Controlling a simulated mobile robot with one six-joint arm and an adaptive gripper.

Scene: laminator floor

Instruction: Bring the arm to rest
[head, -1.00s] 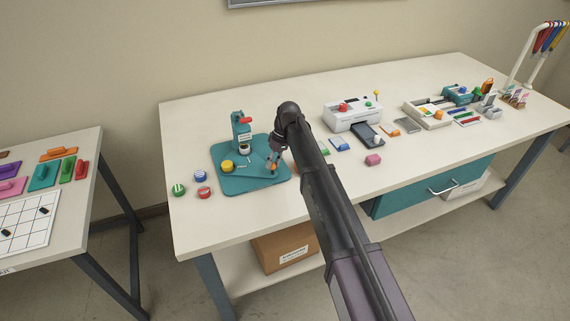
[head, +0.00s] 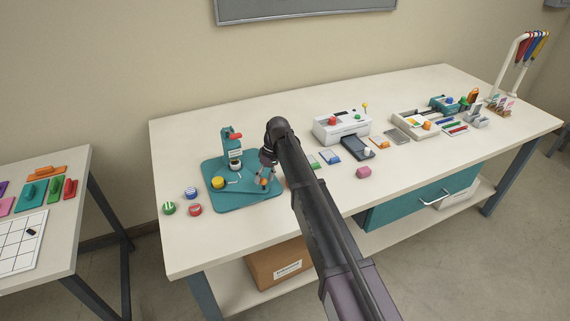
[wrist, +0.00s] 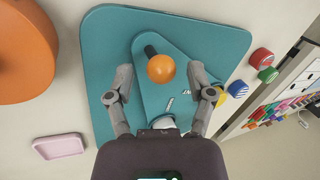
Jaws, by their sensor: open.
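My gripper (head: 263,180) is over the front right part of a teal base plate (head: 215,204) on the long table. In the wrist view my gripper (wrist: 165,92) has its two fingers spread wide. An orange ball-shaped knob (wrist: 161,69) on a dark stem lies beyond and between the fingertips, with nothing visibly gripped. The knob also shows small in the head view (head: 263,183). My arm hides part of the table behind it.
A teal press with a red handle (head: 231,135) stands on the plate. Coloured round pieces (head: 195,210) lie left of it. A white machine (head: 342,127) stands to the right, and a pink block (head: 364,172) near the front edge.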

